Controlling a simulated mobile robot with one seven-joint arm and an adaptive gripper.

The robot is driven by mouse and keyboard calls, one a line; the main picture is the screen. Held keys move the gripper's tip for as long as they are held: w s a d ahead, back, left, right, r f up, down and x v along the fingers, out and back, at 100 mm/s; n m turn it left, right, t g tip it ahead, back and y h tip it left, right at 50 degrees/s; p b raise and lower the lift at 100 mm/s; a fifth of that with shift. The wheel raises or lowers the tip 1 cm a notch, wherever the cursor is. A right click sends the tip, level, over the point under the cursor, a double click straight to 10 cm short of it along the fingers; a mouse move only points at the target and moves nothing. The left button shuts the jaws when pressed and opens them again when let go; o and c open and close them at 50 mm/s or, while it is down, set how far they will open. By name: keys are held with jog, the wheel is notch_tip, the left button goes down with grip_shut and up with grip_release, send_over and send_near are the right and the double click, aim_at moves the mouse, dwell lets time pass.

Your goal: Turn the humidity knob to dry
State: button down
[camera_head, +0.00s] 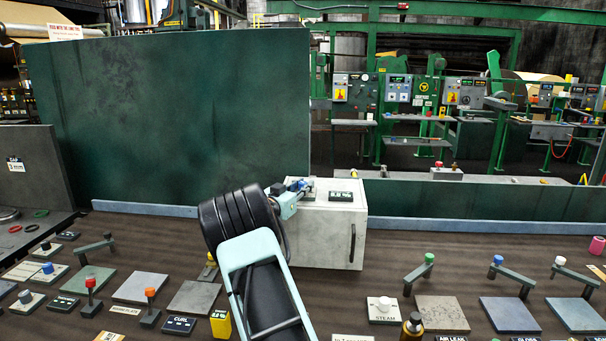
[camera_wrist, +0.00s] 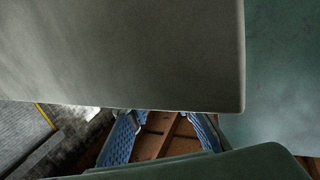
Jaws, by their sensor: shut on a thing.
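A pale grey box (camera_head: 325,236) with a dark handle on its front stands at the middle of the table. A small dark display (camera_head: 341,196) with green characters too small to read sits on its top. My gripper (camera_head: 301,186) is at the top of this box, left of the display. In the wrist view, its blue padded fingers (camera_wrist: 165,135) are on either side of a brown thing with a raised bar, likely the humidity knob. The gripper is shut on it. In the head view the knob is hidden by my gripper, and its pointer and markings cannot be read.
A tall dark green panel (camera_head: 170,125) stands behind and left of the box. Levers and labelled plates lie on both sides, including a green-topped lever (camera_head: 420,272) at right and a red-topped knob (camera_head: 91,288) at left. A dark bottle (camera_head: 412,326) stands in front.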

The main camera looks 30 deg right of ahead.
jog(key=shift+r+m+g+h+p, duration=0.1)
jog(key=shift+m+g+h+p, duration=0.3)
jog(key=shift+g+p, duration=0.45)
jog(key=c, duration=1.7)
grip_release()
jog(key=v, duration=1.2)
